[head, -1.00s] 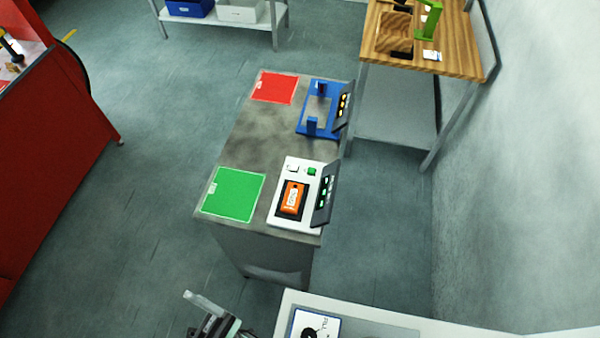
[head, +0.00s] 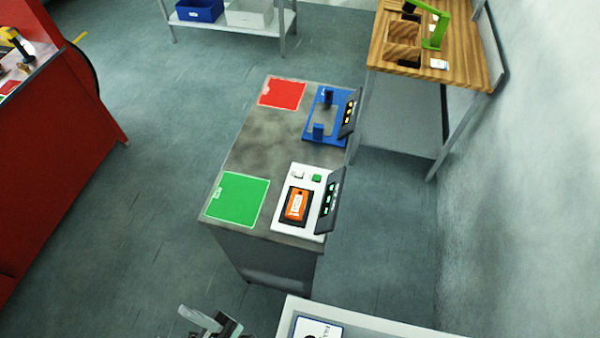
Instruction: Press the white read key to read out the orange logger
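The orange logger (head: 296,206) lies in the dark recess of a white reader unit (head: 283,225) at the near right of the grey bench. The white read key (head: 299,175) is on the unit's far end, left of a green key (head: 316,178). A dark display panel (head: 330,200) with green lit marks stands tilted along the unit's right side. My gripper (head: 210,322) shows only in part at the bottom edge, below and in front of the bench, well apart from the unit. Its fingers are too cut off to tell whether they are open or shut.
A green mat (head: 237,199) and a red mat (head: 282,94) lie on the bench (head: 262,140). A blue fixture (head: 322,130) with a dark panel stands at the far right. A white-edged table (head: 370,315) is at the bottom right, a wooden table (head: 450,75) behind.

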